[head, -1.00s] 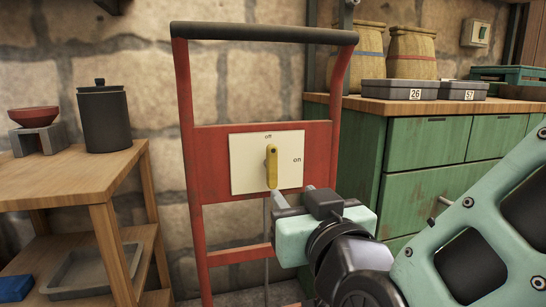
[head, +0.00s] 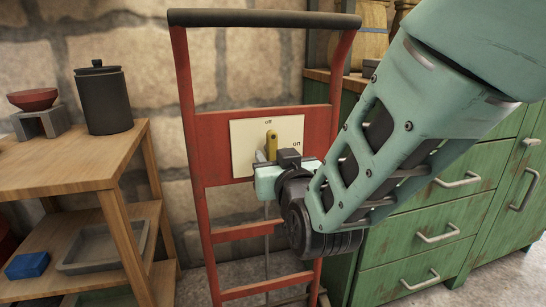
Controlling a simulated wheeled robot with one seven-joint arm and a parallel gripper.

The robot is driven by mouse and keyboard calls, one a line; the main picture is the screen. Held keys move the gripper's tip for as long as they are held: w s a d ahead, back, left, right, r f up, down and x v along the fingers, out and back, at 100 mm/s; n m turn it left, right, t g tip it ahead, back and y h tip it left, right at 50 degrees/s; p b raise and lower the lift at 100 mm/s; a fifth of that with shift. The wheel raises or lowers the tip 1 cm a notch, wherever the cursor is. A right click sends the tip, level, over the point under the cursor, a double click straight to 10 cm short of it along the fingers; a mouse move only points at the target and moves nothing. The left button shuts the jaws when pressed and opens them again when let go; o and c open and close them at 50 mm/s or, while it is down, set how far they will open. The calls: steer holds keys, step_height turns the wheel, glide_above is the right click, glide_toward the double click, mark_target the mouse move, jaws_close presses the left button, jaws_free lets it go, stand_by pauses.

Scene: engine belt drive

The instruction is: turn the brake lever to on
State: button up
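The brake lever (head: 271,142) is a yellow handle on a cream panel (head: 240,150) set in a red metal frame (head: 213,140). Its visible end points up, towards the "off" label; the "on" label is at the panel's right. My gripper (head: 268,157) is at the lower part of the panel, right at the lever, and hides the lever's lower end. The fingers are mostly hidden by the gripper's own body, so I cannot tell whether they touch the lever or how far apart they are.
A wooden shelf (head: 75,170) with a dark canister (head: 104,100) and a red bowl (head: 33,98) stands to the left. Green drawers (head: 420,230) stand to the right, behind my arm. A stone wall is behind the frame.

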steer(key=shift+w+a, duration=0.2)
steer(key=shift+w, duration=0.5)
jaws_close()
